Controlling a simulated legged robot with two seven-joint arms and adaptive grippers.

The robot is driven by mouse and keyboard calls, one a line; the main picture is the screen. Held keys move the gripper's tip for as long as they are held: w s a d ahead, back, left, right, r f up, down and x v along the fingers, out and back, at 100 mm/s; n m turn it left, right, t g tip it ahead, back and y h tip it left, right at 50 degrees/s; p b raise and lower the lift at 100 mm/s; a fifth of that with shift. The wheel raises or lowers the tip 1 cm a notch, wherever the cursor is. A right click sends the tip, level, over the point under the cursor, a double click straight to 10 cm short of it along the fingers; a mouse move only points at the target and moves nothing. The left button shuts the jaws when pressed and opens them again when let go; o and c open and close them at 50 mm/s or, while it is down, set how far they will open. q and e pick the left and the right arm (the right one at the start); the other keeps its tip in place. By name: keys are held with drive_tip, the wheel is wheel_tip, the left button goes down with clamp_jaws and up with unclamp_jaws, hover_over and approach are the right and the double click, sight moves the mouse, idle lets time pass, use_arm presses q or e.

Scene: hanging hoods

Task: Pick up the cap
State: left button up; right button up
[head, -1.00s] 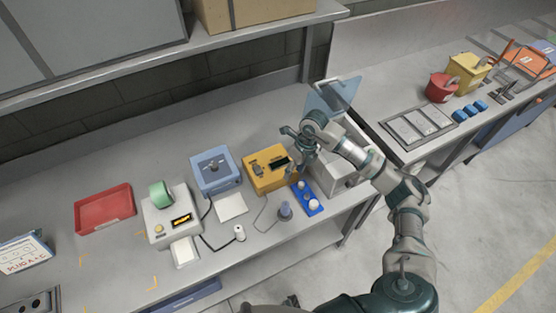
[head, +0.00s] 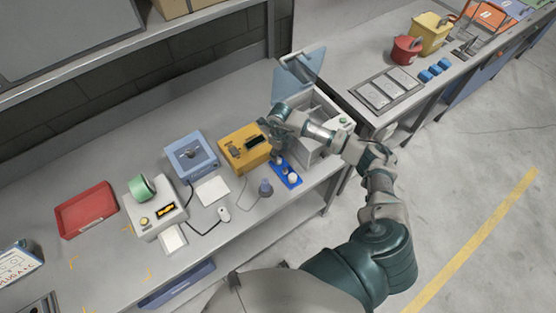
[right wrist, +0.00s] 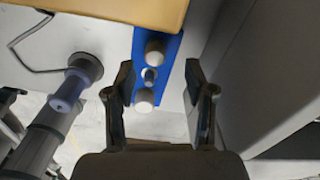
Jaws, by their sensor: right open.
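A blue holder (head: 287,172) lies on the workbench in front of the yellow box, with round white pieces on it that look like caps. In the head view one white cap (head: 293,178) shows at its near end. In the right wrist view the blue holder (right wrist: 172,48) carries two larger white caps, one farther (right wrist: 155,50) and one nearer (right wrist: 144,100), with a smaller round piece between them. My right gripper (right wrist: 158,72) is open and empty, with its fingers either side of the holder in that view; its height above is unclear. My left gripper is not in view.
The yellow box (head: 243,148) is beside the holder, and a grey open-lidded machine (head: 318,140) stands to its right. A grey-blue peg on a round base (head: 265,187) stands close on the left. A red tray (head: 86,209) lies far left.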

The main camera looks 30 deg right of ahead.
sight(279, 159)
wheel_tip(279, 159, down, 4)
drive_tip(key=shift+f+p, duration=0.1)
drive_tip(key=shift+p, duration=0.4)
drive_tip(key=shift+a+f, duration=0.15)
drive_tip(key=shift+f, duration=0.15)
drive_tip(key=shift+a, duration=0.2)
drive_tip(key=shift+c, duration=0.5)
drive_tip(key=shift+r, duration=0.1)
drive_tip(key=c, duration=0.7)
drive_tip(key=shift+d, duration=0.2)
